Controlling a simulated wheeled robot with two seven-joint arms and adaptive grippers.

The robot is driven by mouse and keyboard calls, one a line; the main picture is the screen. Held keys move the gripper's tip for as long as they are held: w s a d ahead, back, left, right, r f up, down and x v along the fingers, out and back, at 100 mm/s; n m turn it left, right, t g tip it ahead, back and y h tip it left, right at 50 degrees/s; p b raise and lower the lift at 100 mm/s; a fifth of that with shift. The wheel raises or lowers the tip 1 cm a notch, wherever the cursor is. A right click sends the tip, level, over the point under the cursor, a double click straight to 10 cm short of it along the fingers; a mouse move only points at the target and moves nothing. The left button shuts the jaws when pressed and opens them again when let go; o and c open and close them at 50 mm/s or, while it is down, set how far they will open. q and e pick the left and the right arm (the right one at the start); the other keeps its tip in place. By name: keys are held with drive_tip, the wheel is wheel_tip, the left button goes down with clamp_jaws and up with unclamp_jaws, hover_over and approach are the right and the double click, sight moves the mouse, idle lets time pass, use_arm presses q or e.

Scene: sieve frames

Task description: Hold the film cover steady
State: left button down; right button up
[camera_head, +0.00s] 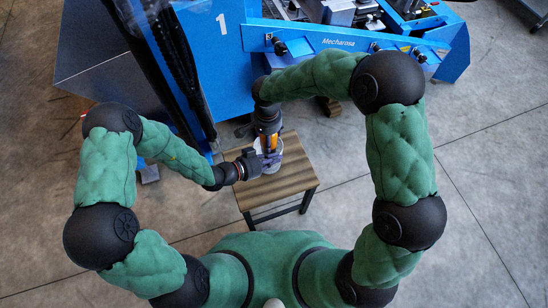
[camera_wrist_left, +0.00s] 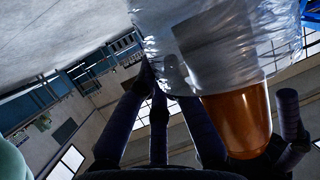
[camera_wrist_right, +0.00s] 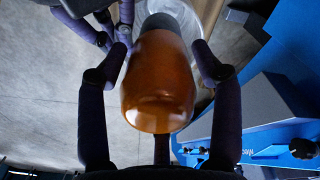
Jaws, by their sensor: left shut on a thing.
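A whitish translucent film cover (camera_wrist_left: 215,40) wraps a round thing above the stool; a small part of the pale thing shows in the head view (camera_head: 271,172). An orange rounded piece (camera_wrist_left: 238,120) sits against the film's edge. It fills the middle of the right wrist view (camera_wrist_right: 158,85), with a dark end beyond it. My left gripper (camera_head: 262,164) is shut on the film cover's edge; its dark fingers meet the film in the left wrist view. My right gripper (camera_wrist_right: 168,55) comes from above, fingers on both sides of the orange piece. Whether they press on it is unclear.
A wooden slatted stool (camera_head: 292,182) stands under the grippers, its right side bare. A blue machine (camera_head: 222,60) with dark rails and black knobs fills the area behind. Grey tiled floor is free at the right and left.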

use_arm(q)
drive_tip(key=shift+s, duration=0.1)
use_arm(e)
drive_tip(key=shift+o, duration=0.5)
drive_tip(key=shift+r, duration=0.1)
use_arm(q)
drive_tip(key=shift+f, duration=0.1)
use_arm(e)
wheel_tip(320, 180, up, 12)
drive_tip(key=shift+f, duration=0.1)
use_arm(q)
drive_tip(key=c, duration=1.3)
unclamp_jaws()
drive_tip(key=v, duration=1.2)
